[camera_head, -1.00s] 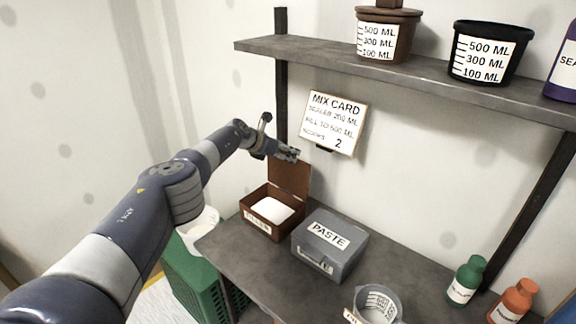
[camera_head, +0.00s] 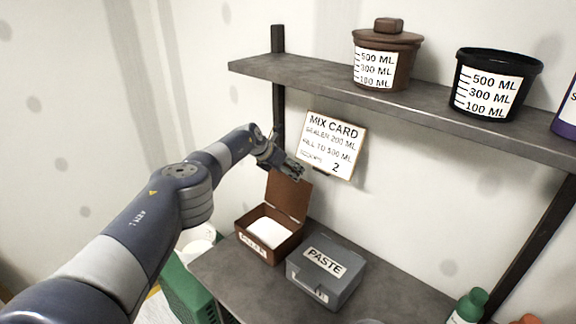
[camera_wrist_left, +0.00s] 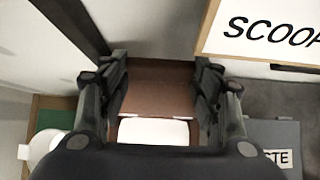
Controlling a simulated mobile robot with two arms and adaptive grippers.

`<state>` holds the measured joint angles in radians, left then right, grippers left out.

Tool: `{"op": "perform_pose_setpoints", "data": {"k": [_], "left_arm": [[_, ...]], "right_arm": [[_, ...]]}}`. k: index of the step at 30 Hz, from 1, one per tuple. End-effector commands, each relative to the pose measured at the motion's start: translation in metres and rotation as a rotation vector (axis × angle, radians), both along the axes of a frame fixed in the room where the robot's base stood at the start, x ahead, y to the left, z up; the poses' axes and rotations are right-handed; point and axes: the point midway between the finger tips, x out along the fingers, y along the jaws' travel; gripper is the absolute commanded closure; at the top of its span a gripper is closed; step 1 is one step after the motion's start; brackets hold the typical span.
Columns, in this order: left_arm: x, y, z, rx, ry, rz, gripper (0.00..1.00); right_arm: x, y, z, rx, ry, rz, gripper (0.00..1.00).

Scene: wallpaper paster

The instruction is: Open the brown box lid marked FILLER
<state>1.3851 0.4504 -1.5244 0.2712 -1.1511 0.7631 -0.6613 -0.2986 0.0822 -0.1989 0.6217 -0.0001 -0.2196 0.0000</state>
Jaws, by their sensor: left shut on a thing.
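The brown box (camera_head: 270,247) with the FILLER label, whose text is small here, stands on the grey table with its lid (camera_head: 289,195) raised, roughly upright. White material (camera_head: 268,232) shows inside. My left gripper (camera_head: 298,172) is at the lid's upper edge. In the left wrist view the fingers of my left gripper (camera_wrist_left: 163,80) are on either side of the brown lid (camera_wrist_left: 155,98), shut on it; the exact contact is hard to see. My right gripper is not in view.
The grey PASTE box (camera_head: 326,272) is right beside the brown box. The MIX CARD (camera_head: 333,145) hangs on the wall close to my left gripper. A shelf (camera_head: 420,97) above holds a brown pot (camera_head: 385,60) and a black bucket (camera_head: 493,85). A green crate (camera_head: 186,290) is at lower left.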

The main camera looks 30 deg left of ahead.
Motion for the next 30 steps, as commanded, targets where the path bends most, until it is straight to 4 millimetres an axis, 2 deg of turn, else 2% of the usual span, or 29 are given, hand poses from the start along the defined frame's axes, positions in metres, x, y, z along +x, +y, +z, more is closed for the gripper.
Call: {"op": "perform_pose_setpoints", "data": {"k": [9,10,12,30], "left_arm": [[-0.0015,-0.0004,-0.0026,-0.004,0.007,0.002,0.85],[-0.0015,-0.0003,-0.0026,-0.004,0.007,0.002,0.35],[-0.0015,-0.0001,-0.0025,-0.004,0.007,0.002,0.22],[-0.0023,0.0034,0.0062,0.000,-0.001,0.001,0.22]], "right_arm": [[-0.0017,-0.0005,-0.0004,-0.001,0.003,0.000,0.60],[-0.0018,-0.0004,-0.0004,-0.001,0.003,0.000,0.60],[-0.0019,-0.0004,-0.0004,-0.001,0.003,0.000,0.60],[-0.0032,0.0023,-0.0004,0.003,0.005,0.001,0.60]]}}
